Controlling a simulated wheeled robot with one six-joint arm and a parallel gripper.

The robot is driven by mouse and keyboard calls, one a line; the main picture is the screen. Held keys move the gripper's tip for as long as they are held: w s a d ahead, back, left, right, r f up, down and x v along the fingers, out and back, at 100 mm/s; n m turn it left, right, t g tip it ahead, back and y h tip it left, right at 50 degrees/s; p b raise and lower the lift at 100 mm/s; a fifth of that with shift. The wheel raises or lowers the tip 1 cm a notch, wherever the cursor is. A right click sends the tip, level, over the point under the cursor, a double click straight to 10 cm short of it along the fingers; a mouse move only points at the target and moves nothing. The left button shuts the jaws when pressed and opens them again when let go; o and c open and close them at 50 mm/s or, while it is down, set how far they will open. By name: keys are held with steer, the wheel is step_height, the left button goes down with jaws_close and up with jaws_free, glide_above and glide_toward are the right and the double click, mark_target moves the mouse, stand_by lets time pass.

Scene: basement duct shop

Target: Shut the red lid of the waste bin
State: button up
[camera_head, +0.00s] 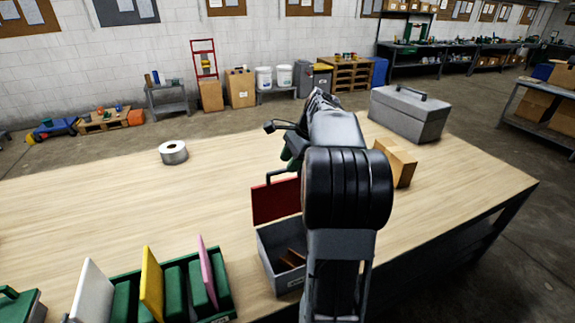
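The waste bin (272,262) is a small grey open box on the wooden table, just left of my arm. Its red lid (276,200) stands up open at the bin's far side, with a dark handle on its top edge. Brown pieces show inside the bin, and my arm covers its right side. My gripper (283,134) is beyond the lid and above the table, mostly hidden behind my own arm. A dark green thing (292,150) shows beside it; I cannot tell whether it is held. The fingers' opening does not show.
A green case (225,300) with upright white, yellow and pink panels stands left of the bin. A tape roll (173,152) lies farther back. A brown box (400,165) and grey toolbox (405,113) stand right of my arm. The table's left middle is clear.

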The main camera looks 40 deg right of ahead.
steer(key=shift+x, duration=0.95)
steer(key=shift+c, duration=0.2)
jaws_close()
